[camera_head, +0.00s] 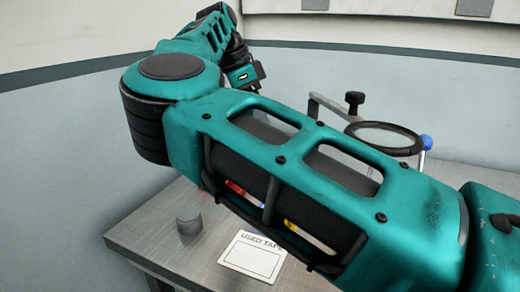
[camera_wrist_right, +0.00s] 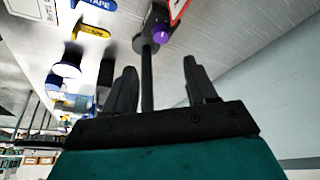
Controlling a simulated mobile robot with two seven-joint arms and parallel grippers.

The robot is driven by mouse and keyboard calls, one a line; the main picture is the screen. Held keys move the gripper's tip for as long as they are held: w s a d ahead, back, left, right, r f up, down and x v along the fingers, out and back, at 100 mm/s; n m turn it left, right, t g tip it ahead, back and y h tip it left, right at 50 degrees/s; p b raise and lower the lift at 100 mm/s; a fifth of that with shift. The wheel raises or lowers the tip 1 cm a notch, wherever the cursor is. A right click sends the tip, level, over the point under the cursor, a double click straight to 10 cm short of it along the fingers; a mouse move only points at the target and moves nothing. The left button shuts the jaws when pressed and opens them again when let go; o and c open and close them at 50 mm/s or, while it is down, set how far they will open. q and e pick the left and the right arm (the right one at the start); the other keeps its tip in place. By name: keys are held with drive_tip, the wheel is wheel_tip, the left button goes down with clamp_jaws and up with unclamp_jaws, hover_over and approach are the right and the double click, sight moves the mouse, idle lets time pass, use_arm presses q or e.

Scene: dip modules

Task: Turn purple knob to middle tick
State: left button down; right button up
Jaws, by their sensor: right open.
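The purple knob (camera_wrist_right: 162,33) shows in the right wrist view, on a small dark box near the top, just beyond the fingertips. I cannot make out its pointer or tick marks. My right gripper (camera_wrist_right: 159,65) is open, its two dark fingers apart with nothing held. The knob lies ahead of the gap between the fingers, and no contact shows. In the head view my right arm crosses the picture and hides much of the table; the knob is not visible there. My left gripper is in neither view.
A dark post (camera_wrist_right: 147,75) shows between the fingers. A red-edged sign (camera_wrist_right: 178,10) is beside the knob. Yellow and blue tape items (camera_wrist_right: 90,31) lie to the left. In the head view, a grey table (camera_head: 150,232) bears a "used tape" card (camera_head: 252,257) and a black ring (camera_head: 385,138) stands right.

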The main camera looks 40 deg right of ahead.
drive_tip(key=b+x, duration=0.2)
drive_tip(key=x, duration=1)
drive_tip(key=shift+d+f, duration=0.15)
drive_tip(key=shift+f, duration=0.2)
